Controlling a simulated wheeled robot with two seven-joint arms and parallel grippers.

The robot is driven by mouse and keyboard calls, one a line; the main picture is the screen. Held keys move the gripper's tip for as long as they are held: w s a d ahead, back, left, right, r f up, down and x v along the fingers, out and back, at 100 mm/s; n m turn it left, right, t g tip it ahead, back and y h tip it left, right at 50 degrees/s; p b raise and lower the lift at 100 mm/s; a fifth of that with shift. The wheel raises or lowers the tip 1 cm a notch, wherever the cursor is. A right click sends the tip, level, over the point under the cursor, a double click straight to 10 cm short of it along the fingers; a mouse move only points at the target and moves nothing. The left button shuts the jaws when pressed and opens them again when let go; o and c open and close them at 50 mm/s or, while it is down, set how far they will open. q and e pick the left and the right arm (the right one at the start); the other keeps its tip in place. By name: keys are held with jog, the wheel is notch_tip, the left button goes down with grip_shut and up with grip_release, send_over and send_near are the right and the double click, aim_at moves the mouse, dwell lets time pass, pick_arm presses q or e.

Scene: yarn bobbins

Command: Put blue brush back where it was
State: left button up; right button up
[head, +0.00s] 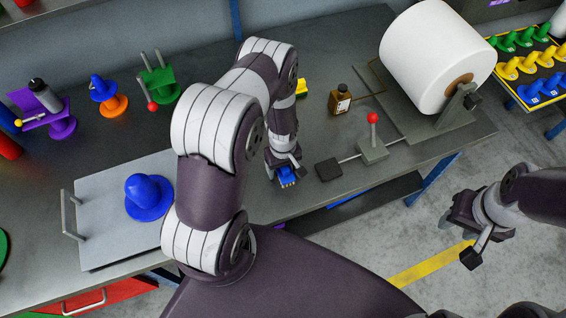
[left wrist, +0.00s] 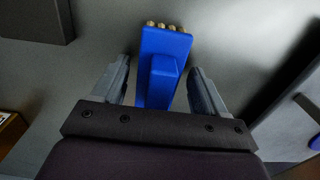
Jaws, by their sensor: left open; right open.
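The blue brush (head: 287,176) lies on the grey workbench (head: 320,215) near its front edge. In the left wrist view the blue brush (left wrist: 161,75) shows a blue body with a raised blue grip and tan bristle tufts at its far end. My left gripper (head: 283,165) is over the brush, and its open fingers (left wrist: 160,80) stand on either side of the blue body with a visible gap at each side. My right gripper (head: 468,228) is open and empty, off the bench's right front side, above the floor.
A grey tray (head: 100,215) with a blue cone (head: 148,197) is at the left. A red-knobbed lever (head: 372,140), a brown bottle (head: 340,99) and a large white roll (head: 435,55) stand right of the brush. A yellow block (head: 302,87) lies behind my left arm.

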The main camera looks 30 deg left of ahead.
aim_at(287, 168)
pick_arm(q)
jog(key=shift+w+r, duration=0.1)
jog(key=shift+r, duration=0.4)
notch_tip(287, 168, up, 11)
jog(key=shift+f+b, duration=0.15)
jog(key=shift+b, duration=0.9)
jog(key=s+d+r+m, duration=0.2)
jog(key=s+r+m, duration=0.2)
jog(key=r, duration=0.3)
jog(key=s+d+r+m+t, duration=0.1)
jog(key=s+d+r+m, duration=0.2)
jog(key=s+r+m, duration=0.2)
notch_tip(287, 168, up, 3)
jog(key=shift+d+r+m, duration=0.1)
jog(key=shift+d+m, duration=0.05)
jog(key=shift+m, duration=0.35)
jog(key=shift+s, duration=0.1)
